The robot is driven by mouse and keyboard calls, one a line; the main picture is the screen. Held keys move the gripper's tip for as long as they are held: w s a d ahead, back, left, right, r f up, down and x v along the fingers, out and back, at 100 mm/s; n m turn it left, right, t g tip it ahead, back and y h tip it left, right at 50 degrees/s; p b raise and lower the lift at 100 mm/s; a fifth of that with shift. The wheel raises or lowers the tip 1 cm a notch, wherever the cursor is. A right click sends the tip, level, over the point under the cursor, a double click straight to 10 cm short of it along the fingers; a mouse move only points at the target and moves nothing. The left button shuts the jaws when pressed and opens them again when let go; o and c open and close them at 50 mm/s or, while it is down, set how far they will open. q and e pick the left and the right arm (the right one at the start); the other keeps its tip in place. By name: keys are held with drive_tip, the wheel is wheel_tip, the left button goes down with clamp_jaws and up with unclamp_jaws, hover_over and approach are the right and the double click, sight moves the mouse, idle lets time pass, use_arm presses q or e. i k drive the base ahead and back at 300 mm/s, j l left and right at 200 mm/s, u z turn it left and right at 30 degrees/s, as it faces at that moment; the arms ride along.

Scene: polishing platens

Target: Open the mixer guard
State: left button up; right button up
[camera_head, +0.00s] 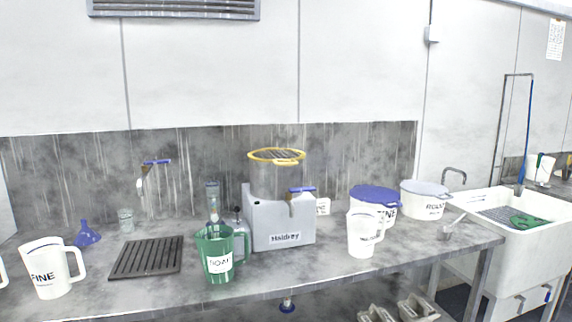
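A grey mixer body (283,224) labelled "Haldrey" stands at the middle of the bench. Above it is a round yellow guard (276,156) with dark bars across it. The guard looks about level; the picture is too small to show its hinge or latch. A part with a blue lever (302,190) sits at the mixer's front right. Neither of my grippers shows in the head view.
A green jug (214,256) stands close in front of the mixer's left side. A white jug (361,236) and lidded tubs (426,206) are to the right. A dark ribbed mat (147,257) and blue funnel (87,234) lie left. A sink (500,245) is far right.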

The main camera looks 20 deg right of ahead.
sight(292, 160)
drive_tip(key=i+l, duration=0.95)
